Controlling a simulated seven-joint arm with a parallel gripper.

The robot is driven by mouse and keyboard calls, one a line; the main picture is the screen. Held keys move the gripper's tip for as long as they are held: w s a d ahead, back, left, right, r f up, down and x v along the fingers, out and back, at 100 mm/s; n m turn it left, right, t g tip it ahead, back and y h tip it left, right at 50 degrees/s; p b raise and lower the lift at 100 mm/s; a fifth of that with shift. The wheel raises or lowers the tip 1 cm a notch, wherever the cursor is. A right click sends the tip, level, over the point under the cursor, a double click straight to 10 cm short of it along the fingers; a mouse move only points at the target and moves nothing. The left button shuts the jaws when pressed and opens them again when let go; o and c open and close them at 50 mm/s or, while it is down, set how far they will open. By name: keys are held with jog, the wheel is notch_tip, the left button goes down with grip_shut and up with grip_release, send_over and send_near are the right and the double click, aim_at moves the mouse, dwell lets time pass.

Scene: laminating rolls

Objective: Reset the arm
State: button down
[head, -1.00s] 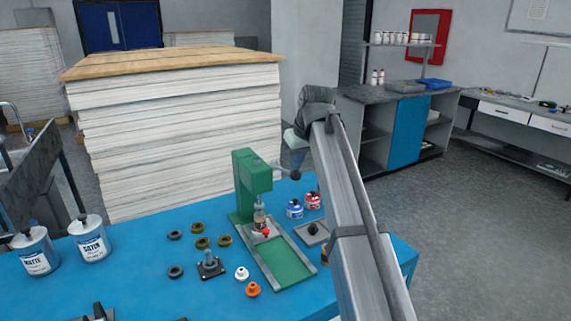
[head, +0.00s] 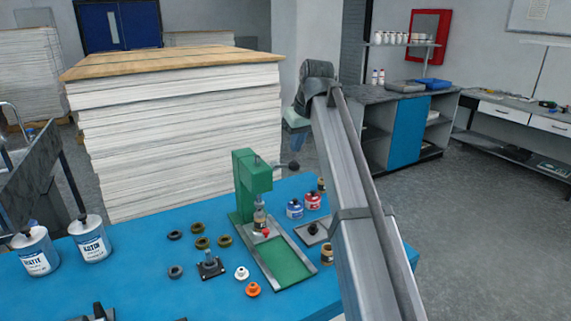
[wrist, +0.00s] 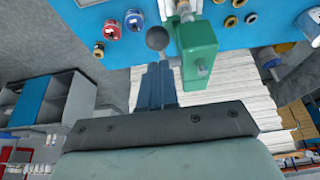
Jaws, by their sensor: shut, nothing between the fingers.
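My gripper (head: 297,140) is raised above the back edge of the blue table (head: 130,285), partly behind my own arm in the head view. In the wrist view my gripper (wrist: 157,68) shows dark blue fingers shut together with nothing between them. The green hand press (head: 250,180) stands on the table, its lever ending in a dark round knob (head: 294,167). In the wrist view the knob (wrist: 157,38) appears just beyond the fingertips, beside the green press (wrist: 198,45). In the head view the gripper is above the knob, and a gap shows between them.
A tall paper stack (head: 180,130) stands behind the table. Blue and red jars (head: 294,209) stand right of the press. Several rings, a white knob (head: 242,273) and an orange knob (head: 253,289) lie left of its tray. Two white cans (head: 90,238) stand at left.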

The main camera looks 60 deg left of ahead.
jog(key=shift+r, duration=0.45)
dwell(0.3)
